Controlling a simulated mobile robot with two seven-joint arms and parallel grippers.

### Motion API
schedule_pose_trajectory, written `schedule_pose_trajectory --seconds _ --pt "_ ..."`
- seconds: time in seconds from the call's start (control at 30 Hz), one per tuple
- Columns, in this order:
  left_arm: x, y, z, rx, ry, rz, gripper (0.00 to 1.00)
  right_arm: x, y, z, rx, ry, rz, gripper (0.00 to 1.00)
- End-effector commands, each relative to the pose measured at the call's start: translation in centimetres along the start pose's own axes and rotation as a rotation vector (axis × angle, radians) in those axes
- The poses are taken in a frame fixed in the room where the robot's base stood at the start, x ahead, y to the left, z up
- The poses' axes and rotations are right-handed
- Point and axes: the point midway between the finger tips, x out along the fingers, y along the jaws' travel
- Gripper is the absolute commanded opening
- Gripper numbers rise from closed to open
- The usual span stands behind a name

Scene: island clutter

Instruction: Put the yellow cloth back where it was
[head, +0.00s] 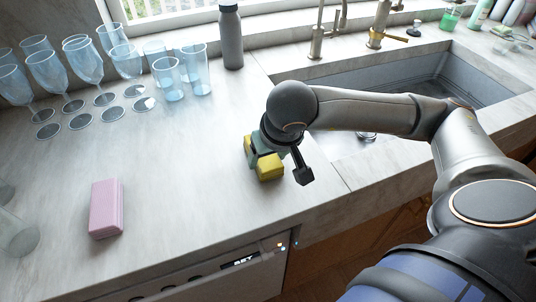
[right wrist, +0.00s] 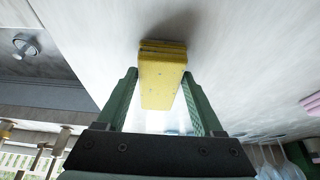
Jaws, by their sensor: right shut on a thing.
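The yellow cloth (head: 269,167) is a folded block at the counter near the left side of the sink. My right gripper (head: 262,157) is over it from above, its green fingers on either side. In the right wrist view the yellow cloth (right wrist: 162,80) sits between the two fingertips of my right gripper (right wrist: 160,88), which is shut on it. The cloth is close to the counter surface; whether it touches the surface I cannot tell. Part of the cloth is hidden by the gripper in the head view. My left gripper is not in view.
A pink block-like cloth (head: 106,208) lies on the counter at the left. Several blue glasses (head: 85,62) stand at the back left, with a dark bottle (head: 230,38) beside them. The sink (head: 430,85) opens at the right. The counter (head: 185,150) between is clear.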

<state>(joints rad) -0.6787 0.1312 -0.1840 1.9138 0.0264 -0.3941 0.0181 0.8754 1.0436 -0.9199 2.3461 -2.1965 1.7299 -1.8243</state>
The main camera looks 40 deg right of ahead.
Motion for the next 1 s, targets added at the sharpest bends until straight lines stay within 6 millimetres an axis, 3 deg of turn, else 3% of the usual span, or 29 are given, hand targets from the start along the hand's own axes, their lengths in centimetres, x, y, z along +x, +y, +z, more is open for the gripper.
schedule_pose_trajectory --seconds 0.2,0.23,0.47,0.87,1.0 --pt "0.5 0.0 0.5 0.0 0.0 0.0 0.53 0.5 0.0 0.2 0.001 0.0 0.0 0.0" --pt "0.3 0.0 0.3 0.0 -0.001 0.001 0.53 0.3 0.0 0.1 0.001 0.0 0.0 0.72" --pt "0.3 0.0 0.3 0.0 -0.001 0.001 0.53 0.2 0.0 0.1 0.0 -0.001 0.0 0.98" --pt "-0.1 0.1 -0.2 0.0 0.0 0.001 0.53 -0.5 -0.1 -0.1 0.0 0.001 -0.001 0.99" --pt "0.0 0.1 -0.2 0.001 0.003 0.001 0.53 -3.0 -0.1 -0.1 -0.002 0.006 -0.003 0.99"
